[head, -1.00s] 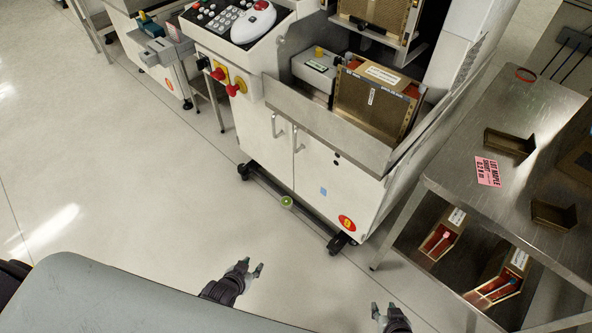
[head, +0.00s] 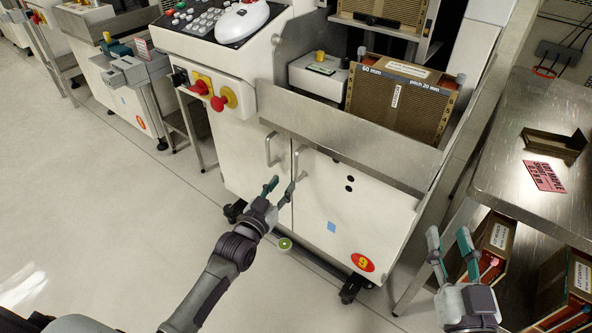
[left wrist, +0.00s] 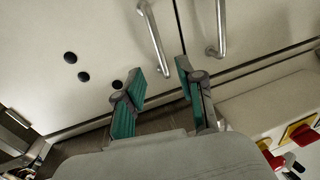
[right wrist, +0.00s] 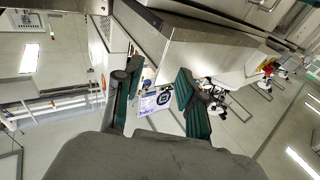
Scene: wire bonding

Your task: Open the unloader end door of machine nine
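Machine nine is a cream cabinet with a red oval "9" label (head: 362,262). Its left lower door (head: 240,150) and right lower door (head: 325,205) are both closed, each with a metal bar handle: the left handle (head: 269,150) and the right handle (head: 297,163). Both handles show in the left wrist view, the right door's handle (left wrist: 153,38) and the left door's handle (left wrist: 221,30). My left gripper (head: 281,190) is open and empty, just below and in front of the handles, apart from them. My right gripper (head: 450,238) is open and empty, in front of the right-hand bench.
A steel bench (head: 500,150) with a brown bracket (head: 553,145) and a pink label (head: 545,176) stands at the right, boxes on its lower shelf. Red knobs (head: 218,103) jut from the machine's front. A green disc (head: 285,244) lies near its base. Floor at left is clear.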

